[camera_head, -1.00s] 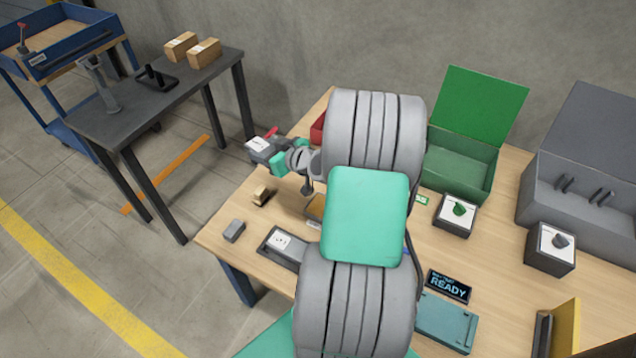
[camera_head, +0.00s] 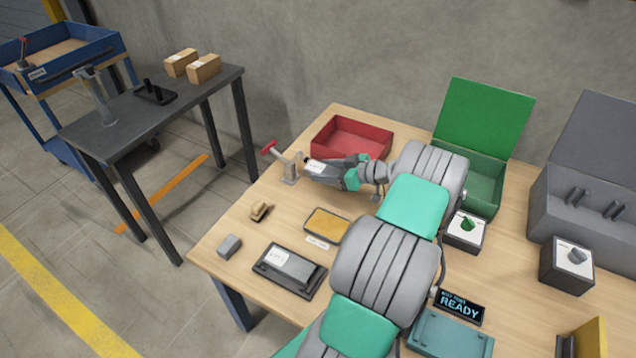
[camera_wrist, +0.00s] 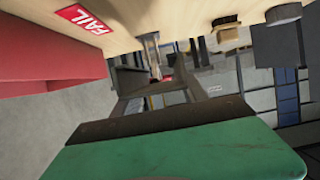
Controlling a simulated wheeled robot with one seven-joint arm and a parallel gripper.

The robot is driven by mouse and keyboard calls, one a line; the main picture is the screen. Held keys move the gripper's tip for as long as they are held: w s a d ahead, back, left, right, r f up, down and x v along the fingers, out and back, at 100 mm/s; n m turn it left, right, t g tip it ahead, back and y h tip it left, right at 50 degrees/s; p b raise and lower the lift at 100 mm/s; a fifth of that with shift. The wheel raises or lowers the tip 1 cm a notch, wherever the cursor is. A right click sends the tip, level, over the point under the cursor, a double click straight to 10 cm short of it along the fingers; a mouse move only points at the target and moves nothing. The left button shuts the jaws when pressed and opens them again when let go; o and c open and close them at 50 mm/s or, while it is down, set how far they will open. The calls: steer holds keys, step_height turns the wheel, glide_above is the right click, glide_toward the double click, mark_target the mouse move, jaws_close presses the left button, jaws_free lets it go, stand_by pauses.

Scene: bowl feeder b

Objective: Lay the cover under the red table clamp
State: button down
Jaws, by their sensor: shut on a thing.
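The red table clamp (camera_head: 290,170) stands near the table's back left edge, its red handle (camera_head: 269,148) sticking up to the left. My gripper (camera_head: 340,174) is right of the clamp, pointing left at it. It is shut on the cover (camera_head: 317,167), a grey piece with a white label. The cover's left end is close to the clamp's right side; I cannot tell whether they touch. In the wrist view, my dark gripper fingers (camera_wrist: 165,97) reach ahead, but the cover cannot be made out clearly.
A red bin (camera_head: 352,138) stands right behind my gripper; a FAIL label (camera_wrist: 85,17) shows beside it in the wrist view. A yellow-filled tray (camera_head: 327,224), a wooden brush (camera_head: 261,211), a grey block (camera_head: 229,246) and a dark tray (camera_head: 311,284) lie in front. A green bin (camera_head: 478,185) stands right.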

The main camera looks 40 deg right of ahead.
glide_above(318, 190)
step_height(318, 190, down, 4)
steer(key=shift+d+f, duration=0.1)
step_height(318, 190, down, 3)
steer(key=shift+w+f+b, duration=0.1)
steer(key=shift+w+b, duration=0.05)
steer(key=shift+b, duration=0.2)
steer(key=shift+f, duration=0.1)
steer(key=shift+f+b, duration=0.3)
steer(key=shift+b, duration=0.25)
steer(key=shift+f+b, duration=0.25)
steer(key=shift+b, duration=0.05)
steer(key=c, duration=0.6)
jaws_free()
